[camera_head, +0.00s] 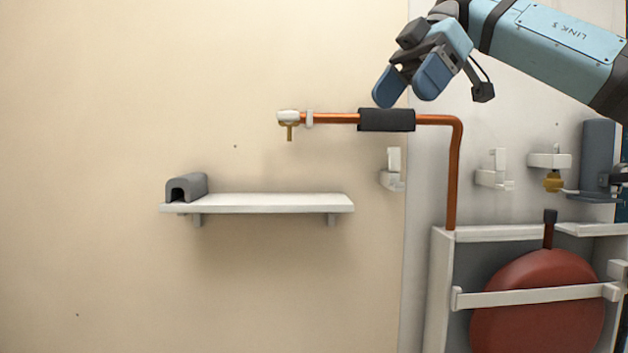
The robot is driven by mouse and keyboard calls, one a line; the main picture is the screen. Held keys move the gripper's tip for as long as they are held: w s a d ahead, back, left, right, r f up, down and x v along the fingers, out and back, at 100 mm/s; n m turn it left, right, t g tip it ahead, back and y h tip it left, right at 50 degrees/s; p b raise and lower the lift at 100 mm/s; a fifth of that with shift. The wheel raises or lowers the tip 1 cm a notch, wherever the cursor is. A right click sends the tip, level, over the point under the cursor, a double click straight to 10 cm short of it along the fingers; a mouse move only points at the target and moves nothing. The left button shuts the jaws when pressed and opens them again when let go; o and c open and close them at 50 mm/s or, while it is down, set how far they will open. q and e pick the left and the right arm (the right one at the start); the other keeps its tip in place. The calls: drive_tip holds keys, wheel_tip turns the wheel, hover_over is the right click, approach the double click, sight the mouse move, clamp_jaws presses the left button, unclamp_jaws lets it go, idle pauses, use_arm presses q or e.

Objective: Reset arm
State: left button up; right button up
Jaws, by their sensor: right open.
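My right gripper (408,88) is at the upper right, at the end of my blue arm that comes in from the right edge. Its two blue fingers are apart with nothing between them. It hangs just above the black sleeve (387,120) on the copper pipe (454,180), and appears apart from it. The pipe runs left to a white fitting (288,117) with a small brass stub pointing down. My left gripper is not in the picture.
A white wall shelf (260,202) holds a grey arched piece (187,187) at its left end. White wall brackets (392,170) are at the right. A red round tank (538,303) sits behind a white bar at the lower right. The left wall is clear.

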drive_tip(key=w+a+f+n+g+y, duration=0.25)
drive_tip(key=a+f+y, duration=0.3)
drive_tip(key=f, duration=0.65)
drive_tip(key=w+a+f+n+g+y, duration=0.1)
drive_tip(key=a+f+n+g+y, duration=0.25)
drive_tip(key=a+f, duration=0.6)
drive_tip(key=d+f+m+t+y, duration=0.3)
drive_tip(key=f+m+t+y, duration=0.65)
drive_tip(key=f+t, duration=0.8)
drive_tip(key=s+d+f+m+t+h, duration=0.3)
drive_tip(key=f+m+h, duration=0.2)
drive_tip(key=f, duration=0.4)
drive_tip(key=s+d+f+m+t+h, duration=0.2)
drive_tip(key=d+f+m+t+h, duration=0.25)
drive_tip(key=f, duration=0.45)
drive_tip(key=s+d+f+m+t+h, duration=0.1)
drive_tip(key=s+d+f+m+h, duration=0.15)
drive_tip(key=f+m+h, duration=0.55)
drive_tip(key=s+d+f+g+h, duration=0.2)
drive_tip(key=s+d+f, duration=0.3)
drive_tip(key=s+f, duration=0.4)
drive_tip(key=s+d+f+n+g+h, duration=0.1)
drive_tip(key=s+d+f+g+h, duration=0.2)
drive_tip(key=s+f, duration=0.6)
drive_tip(key=s+d+g, duration=0.1)
drive_tip(key=s, duration=0.2)
drive_tip(key=shift+d+f+n, duration=0.3)
drive_tip(key=shift+d+f, duration=0.1)
